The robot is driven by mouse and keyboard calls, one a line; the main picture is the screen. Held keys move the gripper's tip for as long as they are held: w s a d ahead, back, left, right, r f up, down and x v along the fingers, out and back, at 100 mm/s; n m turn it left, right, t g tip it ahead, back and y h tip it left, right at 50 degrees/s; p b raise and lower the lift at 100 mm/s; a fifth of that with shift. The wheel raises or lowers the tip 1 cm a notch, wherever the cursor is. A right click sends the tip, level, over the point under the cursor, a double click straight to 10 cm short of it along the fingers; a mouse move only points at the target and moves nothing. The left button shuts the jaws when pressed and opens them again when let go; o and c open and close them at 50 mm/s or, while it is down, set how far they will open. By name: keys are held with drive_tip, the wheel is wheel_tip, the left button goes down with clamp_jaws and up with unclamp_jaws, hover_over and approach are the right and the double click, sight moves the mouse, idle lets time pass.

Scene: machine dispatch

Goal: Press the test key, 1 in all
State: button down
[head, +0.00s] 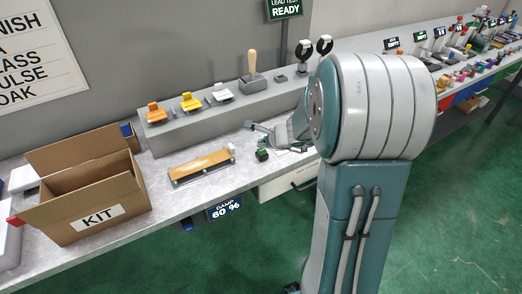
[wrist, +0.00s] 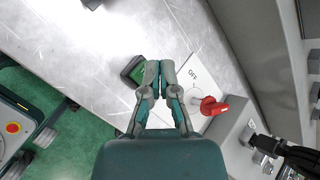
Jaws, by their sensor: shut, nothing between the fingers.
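A small green key on a dark base (head: 262,155) sits on the grey bench, near its front edge in the head view; I take it as the test key. In the wrist view the green key (wrist: 133,70) is just left of my fingertips. My gripper (wrist: 158,68) is shut and empty, with its tips right beside the key. I cannot tell whether they touch it or how high they are above it. In the head view my arm hides part of the gripper. A sign (head: 285,8) on the wall reads LEAD TEST READY.
A red knob (wrist: 210,105) stands on a white OFF plate right of my fingers. A wooden bar (head: 201,164) lies left of the key. A raised ledge (head: 205,123) with coloured switches runs behind.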

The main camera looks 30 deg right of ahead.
sight(263, 151)
drive_tip(key=shift+d, duration=0.25)
drive_tip(key=shift+f, duration=0.1)
drive_tip(key=shift+a+f, duration=0.2)
drive_tip(key=shift+f, duration=0.05)
drive_tip(key=shift+f, duration=0.55)
idle(1.1)
drive_tip(key=shift+d+r, duration=0.1)
drive_tip(key=shift+r, duration=0.9)
drive_tip(key=shift+r, duration=2.5)
